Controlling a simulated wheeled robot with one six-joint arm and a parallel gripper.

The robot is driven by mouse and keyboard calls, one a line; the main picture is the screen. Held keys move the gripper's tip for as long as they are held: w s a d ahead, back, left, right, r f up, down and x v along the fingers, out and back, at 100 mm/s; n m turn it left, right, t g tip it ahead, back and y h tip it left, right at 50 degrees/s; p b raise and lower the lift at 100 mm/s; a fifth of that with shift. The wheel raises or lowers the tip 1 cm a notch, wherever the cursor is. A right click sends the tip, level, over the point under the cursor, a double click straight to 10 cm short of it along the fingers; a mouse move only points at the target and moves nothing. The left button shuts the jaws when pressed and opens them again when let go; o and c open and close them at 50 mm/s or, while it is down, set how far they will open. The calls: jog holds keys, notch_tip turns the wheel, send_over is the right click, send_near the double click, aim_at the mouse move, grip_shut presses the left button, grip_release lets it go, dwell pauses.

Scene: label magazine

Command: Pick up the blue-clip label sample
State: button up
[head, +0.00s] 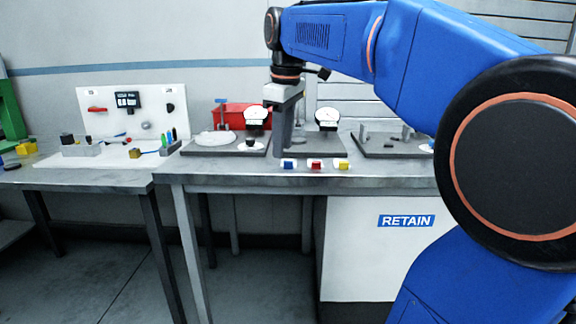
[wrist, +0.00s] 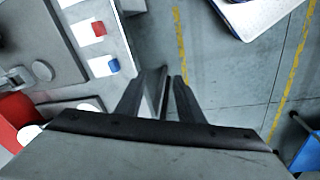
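The blue-clip label sample (head: 289,164) is a small white piece with a blue clip. It lies at the front edge of the grey table, leftmost of three samples. It also shows in the wrist view (wrist: 102,66), left of my fingers and apart from them. The red-clip sample (head: 315,164) and yellow-clip sample (head: 342,164) lie to its right; the red one shows in the wrist view (wrist: 94,29). My gripper (wrist: 160,82) is open and empty, with floor visible between its fingers. In the head view my arm's end hangs over the table behind the samples.
Two dial gauges (head: 327,116) on dark bases and a red bin (head: 232,115) stand behind. A white cabinet marked RETAIN (head: 362,250) is under the table. A second table (head: 90,178) with a white board stands left. The front edge around the samples is clear.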

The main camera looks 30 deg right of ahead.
jog(key=w+d+r+n+g, duration=0.2)
jog(key=w+d+r+n, duration=0.2)
jog(key=w+d+r, duration=0.5)
jog(key=f, duration=0.8)
jog(key=w+a+f, duration=0.1)
jog(key=f, duration=0.3)
jog(key=shift+f, duration=0.3)
jog(key=shift+s+d+f, duration=0.15)
jog(key=shift+f, duration=2.5)
grip_shut()
